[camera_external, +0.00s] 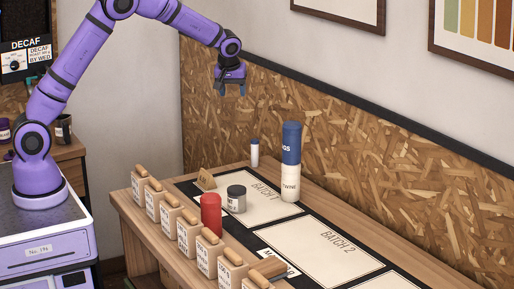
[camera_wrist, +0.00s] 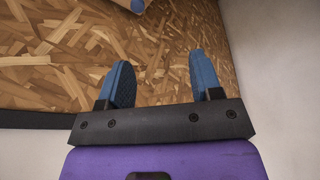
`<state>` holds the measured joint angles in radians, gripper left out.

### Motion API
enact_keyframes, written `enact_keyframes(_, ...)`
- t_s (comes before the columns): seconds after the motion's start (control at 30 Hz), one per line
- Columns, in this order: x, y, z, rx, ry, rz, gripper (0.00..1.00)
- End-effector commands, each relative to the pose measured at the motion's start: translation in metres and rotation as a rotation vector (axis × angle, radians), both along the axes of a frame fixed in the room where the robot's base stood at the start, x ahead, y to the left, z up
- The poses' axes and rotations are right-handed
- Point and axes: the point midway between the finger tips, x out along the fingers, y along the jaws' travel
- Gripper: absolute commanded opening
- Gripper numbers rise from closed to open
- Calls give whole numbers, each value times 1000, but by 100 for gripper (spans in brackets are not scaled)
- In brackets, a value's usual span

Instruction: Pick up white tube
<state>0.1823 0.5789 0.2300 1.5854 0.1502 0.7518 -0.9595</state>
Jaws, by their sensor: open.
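A small white tube (camera_external: 255,155) with a dark blue cap stands upright at the back of the table, near the chipboard wall. A taller cylinder (camera_external: 290,183), white below and blue above, stands upright to its right; I cannot tell whether it is one piece or two stacked. My gripper (camera_external: 232,93) is open and empty, high above the table's back left, well above the small tube and apart from it. The wrist view shows both blue fingers of my gripper (camera_wrist: 160,65) spread with nothing between them. A cut-off blue and pale thing (camera_wrist: 137,5) shows at its top edge.
A red cylinder (camera_external: 210,214) and a grey-lidded jar (camera_external: 236,199) stand on the table. Several wooden-topped containers (camera_external: 188,232) line its front left edge. The chipboard wall (camera_external: 350,180) closes the back. The "BATCH 2" panel (camera_external: 318,252) is mostly clear.

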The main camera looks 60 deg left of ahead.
Motion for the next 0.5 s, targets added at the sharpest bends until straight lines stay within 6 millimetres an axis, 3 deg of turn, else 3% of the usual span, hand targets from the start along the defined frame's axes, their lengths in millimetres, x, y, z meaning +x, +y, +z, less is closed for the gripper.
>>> enact_keyframes(0.1, 28, -4, -43, 23, 4, 45, 59)
enact_keyframes(0.3, 61, -8, -100, 54, -4, 106, 59)
enact_keyframes(0.5, 73, -11, -127, 68, -10, 134, 59)
